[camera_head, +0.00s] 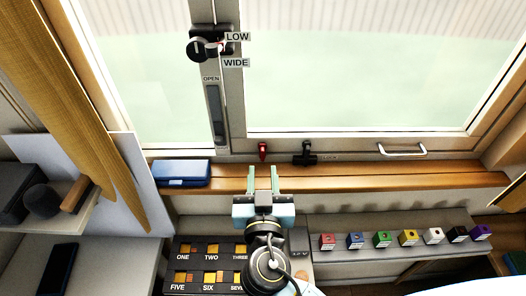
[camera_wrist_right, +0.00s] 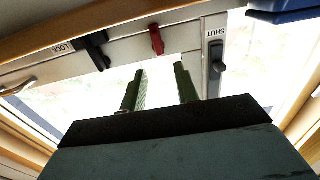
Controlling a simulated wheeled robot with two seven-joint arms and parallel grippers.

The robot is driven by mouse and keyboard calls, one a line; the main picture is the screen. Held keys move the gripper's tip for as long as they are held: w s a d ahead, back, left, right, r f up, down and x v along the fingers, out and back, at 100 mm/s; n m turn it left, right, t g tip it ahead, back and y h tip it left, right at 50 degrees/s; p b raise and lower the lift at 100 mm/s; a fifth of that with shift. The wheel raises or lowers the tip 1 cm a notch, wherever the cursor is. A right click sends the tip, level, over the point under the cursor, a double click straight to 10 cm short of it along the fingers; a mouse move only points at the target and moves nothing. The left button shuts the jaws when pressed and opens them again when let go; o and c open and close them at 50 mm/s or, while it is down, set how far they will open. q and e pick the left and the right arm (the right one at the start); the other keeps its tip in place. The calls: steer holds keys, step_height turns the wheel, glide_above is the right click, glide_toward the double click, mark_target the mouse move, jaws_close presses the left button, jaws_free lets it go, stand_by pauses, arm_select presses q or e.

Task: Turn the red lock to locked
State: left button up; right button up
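The small red lock (camera_head: 262,151) is on the lower window frame, just above the wooden sill. It hangs roughly vertical in the head view. In the right wrist view, the red lock (camera_wrist_right: 156,39) is on the white frame beyond my fingertips. My right gripper (camera_head: 264,176) is open and empty, with its two green fingers pointing toward the lock and apart from it. The fingers also show in the right wrist view (camera_wrist_right: 158,78). No label is readable beside the red lock. My left gripper is not in view.
A black latch (camera_head: 306,154) labelled LOCK is right of the red lock, and a white handle (camera_head: 402,150) is farther right. A blue case (camera_head: 181,172) lies on the sill at left. Several coloured cubes stand on the shelf (camera_head: 350,222) at right. A black dial (camera_head: 203,49) is above.

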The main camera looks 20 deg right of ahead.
mark_target(263, 152)
steer(key=p+x, duration=0.1)
steer(key=x, duration=0.5)
steer(key=shift+s, duration=0.1)
steer(key=shift+c, duration=0.4)
jaws_close()
